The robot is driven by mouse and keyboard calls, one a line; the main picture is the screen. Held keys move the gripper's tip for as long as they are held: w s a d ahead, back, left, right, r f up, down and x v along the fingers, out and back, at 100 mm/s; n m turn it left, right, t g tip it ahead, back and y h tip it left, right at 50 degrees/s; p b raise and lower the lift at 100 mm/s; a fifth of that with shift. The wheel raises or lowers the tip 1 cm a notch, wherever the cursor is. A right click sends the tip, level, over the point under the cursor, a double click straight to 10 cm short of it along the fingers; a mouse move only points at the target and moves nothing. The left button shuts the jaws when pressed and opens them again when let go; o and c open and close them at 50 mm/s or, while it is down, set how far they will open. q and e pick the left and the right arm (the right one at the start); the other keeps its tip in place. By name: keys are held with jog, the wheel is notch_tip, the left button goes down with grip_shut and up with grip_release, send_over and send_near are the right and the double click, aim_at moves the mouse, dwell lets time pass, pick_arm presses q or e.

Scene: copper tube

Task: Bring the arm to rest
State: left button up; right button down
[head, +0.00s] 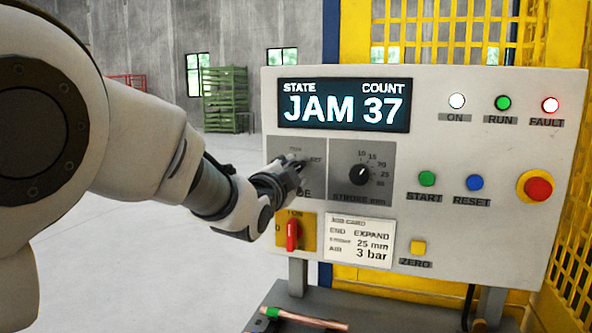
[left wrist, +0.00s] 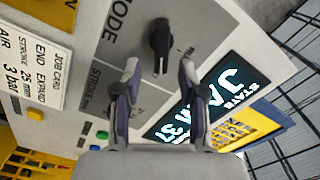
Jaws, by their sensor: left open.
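My left arm comes in from the left in the head view. Its gripper (head: 291,165) is in front of the mode selector at the panel's left side and hides most of it. In the left wrist view my left gripper (left wrist: 159,70) is open, with one fingertip on each side of the black mode knob (left wrist: 160,45). A gap shows between the knob and both fingers; nothing is held. The grey control panel (head: 430,110) has a display (head: 344,106) reading JAM 37. My right gripper is not in view.
The stroke knob (head: 361,174), red lever (head: 292,234) and job card (head: 359,240) are close to the gripper. A copper tube (head: 312,321) with a green end lies below on a dark surface. Open floor is left of the panel.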

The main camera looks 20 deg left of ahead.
pick_arm(q)
jog(key=s, duration=0.3)
jog(key=shift+s, duration=0.4)
jog(key=shift+a, duration=0.1)
